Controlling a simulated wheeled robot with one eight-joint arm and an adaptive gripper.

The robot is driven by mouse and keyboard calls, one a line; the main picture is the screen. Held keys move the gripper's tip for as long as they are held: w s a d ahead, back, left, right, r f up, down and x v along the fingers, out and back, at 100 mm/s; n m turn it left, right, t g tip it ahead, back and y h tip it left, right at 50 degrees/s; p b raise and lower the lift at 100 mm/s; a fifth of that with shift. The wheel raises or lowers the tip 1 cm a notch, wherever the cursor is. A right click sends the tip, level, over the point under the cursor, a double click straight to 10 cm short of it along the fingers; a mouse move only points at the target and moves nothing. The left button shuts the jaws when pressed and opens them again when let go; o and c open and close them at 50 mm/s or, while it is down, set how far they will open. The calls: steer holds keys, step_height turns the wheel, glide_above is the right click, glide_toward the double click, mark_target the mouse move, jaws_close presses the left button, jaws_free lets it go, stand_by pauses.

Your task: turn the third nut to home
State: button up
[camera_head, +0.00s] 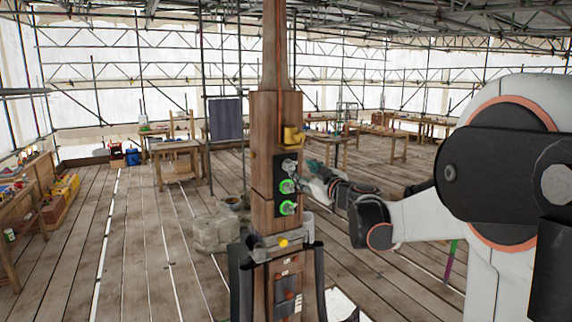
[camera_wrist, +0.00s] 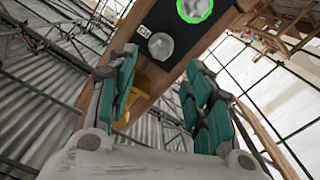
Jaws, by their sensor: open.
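A wooden post (camera_head: 263,150) carries a dark plate with three nuts in a column. The top nut (camera_head: 290,165) is plain grey-silver. The middle nut (camera_head: 287,186) and bottom nut (camera_head: 288,207) each have a lit green ring. My gripper (camera_head: 312,168) is just right of the plate, near the top nut. In the wrist view, my gripper (camera_wrist: 163,60) has its teal fingers spread apart with nothing between them. The plain nut (camera_wrist: 161,46) shows just beyond the fingertips, apart from them, and one green-ringed nut (camera_wrist: 195,9) is beyond it.
A yellow cup-like fitting (camera_head: 293,137) sits on the post above the plate. A metal collar (camera_head: 280,240) with a yellow knob is below. Workbenches (camera_head: 175,150) and scaffolding stand behind. The plank floor to the left is mostly open.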

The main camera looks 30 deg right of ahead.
mark_target(290, 165)
steer(key=w, duration=0.4)
steer(key=w+p, duration=0.1)
steer(key=w, duration=0.3)
steer(key=shift+w+a, duration=0.2)
steer(key=shift+w, duration=0.1)
steer(key=shift+c, duration=0.2)
steer(key=c, duration=1)
